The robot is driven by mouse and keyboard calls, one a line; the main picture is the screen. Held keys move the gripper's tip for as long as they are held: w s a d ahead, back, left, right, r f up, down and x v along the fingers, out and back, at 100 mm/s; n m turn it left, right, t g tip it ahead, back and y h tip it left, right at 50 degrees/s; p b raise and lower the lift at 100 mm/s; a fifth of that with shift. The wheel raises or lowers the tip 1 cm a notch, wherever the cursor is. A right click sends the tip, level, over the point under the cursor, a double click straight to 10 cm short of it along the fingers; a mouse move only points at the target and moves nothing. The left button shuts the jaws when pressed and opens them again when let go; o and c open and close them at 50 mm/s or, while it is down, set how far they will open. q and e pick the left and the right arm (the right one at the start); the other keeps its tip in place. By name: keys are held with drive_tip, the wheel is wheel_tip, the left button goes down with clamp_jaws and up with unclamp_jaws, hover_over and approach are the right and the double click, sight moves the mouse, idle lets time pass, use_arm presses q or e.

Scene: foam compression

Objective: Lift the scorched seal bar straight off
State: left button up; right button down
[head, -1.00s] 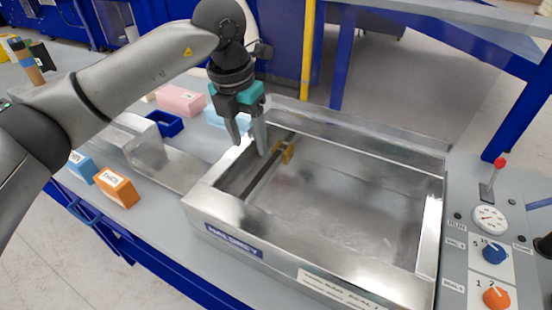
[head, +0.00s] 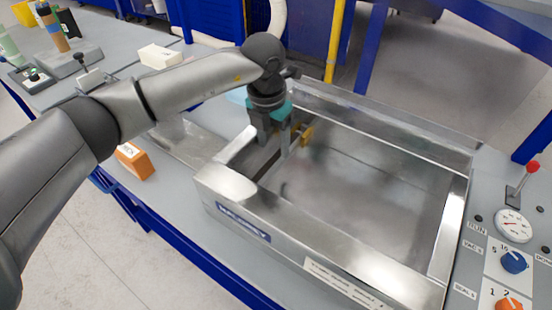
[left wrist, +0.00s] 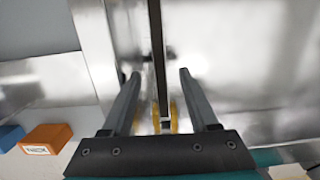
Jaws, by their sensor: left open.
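The seal bar (head: 269,168) is a long dark strip along the left inner side of the shiny metal chamber (head: 340,259). Yellow clips (head: 307,135) sit at its far part. My left gripper (head: 274,147) is open and points down at the bar, low inside the chamber. In the left wrist view the bar (left wrist: 158,50) runs between my two spread fingers, with yellow pieces (left wrist: 174,115) near the palm. Finger contact with the bar does not show. The arm and gripper hide part of the bar in the head view. My right gripper is out of view.
The chamber's raised metal walls surround the gripper closely on the left. A control panel with a gauge (head: 513,226), a blue knob (head: 514,262) and a red-tipped lever (head: 517,187) stands right. An orange box (head: 135,160) lies left. The chamber's middle is empty.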

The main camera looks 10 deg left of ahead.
sight(276, 157)
use_arm(q)
drive_tip(key=f, duration=0.2)
drive_tip(key=w+f, duration=0.1)
drive_tip(key=f, duration=0.1)
drive_tip(key=shift+d+f, duration=0.15)
drive_tip(key=shift+f, duration=0.2)
clamp_jaws()
drive_tip(key=shift+r, duration=0.1)
